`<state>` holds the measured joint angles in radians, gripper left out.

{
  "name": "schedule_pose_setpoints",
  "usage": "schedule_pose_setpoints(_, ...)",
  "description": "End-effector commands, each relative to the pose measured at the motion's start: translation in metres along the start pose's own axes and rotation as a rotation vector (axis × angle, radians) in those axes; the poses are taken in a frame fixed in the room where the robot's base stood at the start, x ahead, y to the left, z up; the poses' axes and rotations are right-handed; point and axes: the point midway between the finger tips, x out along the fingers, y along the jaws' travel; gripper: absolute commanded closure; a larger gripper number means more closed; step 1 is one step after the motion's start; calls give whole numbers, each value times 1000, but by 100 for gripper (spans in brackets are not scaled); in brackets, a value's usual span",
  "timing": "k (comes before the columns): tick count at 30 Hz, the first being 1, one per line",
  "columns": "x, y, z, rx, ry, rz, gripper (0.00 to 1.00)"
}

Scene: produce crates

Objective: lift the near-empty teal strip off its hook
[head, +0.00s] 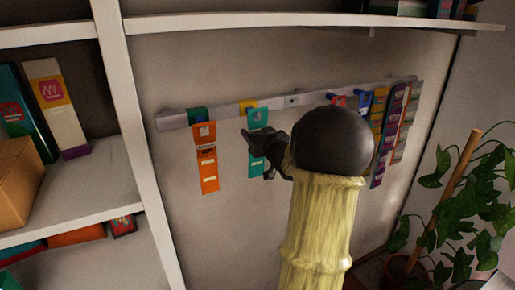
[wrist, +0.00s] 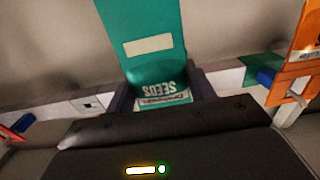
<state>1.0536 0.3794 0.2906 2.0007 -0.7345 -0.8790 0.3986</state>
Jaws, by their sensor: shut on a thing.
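The teal strip (head: 259,118) hangs below a yellow hook (head: 248,105) on the wall rail. In the wrist view the teal strip (wrist: 150,45) appears upside down, with a pale label and the word SEEDS. The strip's far end is cut off in the wrist view. I cannot tell whether it still bears on the hook.
An orange strip (head: 206,165) hangs to the left on the rail (head: 172,120). Several coloured strips (head: 392,120) hang to the right, partly behind my arm. A shelf (head: 75,200) with boxes stands left, another shelf (head: 250,21) is above, and a leafy plant (head: 460,205) is at right.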

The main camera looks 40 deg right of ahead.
Motion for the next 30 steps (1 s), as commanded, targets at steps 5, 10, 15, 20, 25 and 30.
schedule_pose_setpoints(5, -8, 2, -1, -1, 1, 2, 66)
schedule_pose_setpoints(10, -15, 2, 0, -1, 0, 2, 66)
schedule_pose_setpoints(15, -22, 1, 0, -1, 1, 3, 66)
schedule_pose_setpoints(20, -28, 2, 0, -1, 1, 3, 66)
schedule_pose_setpoints(25, -35, 2, 0, -1, 0, 3, 66)
schedule_pose_setpoints(30, -42, 1, -1, -1, 1, 2, 66)
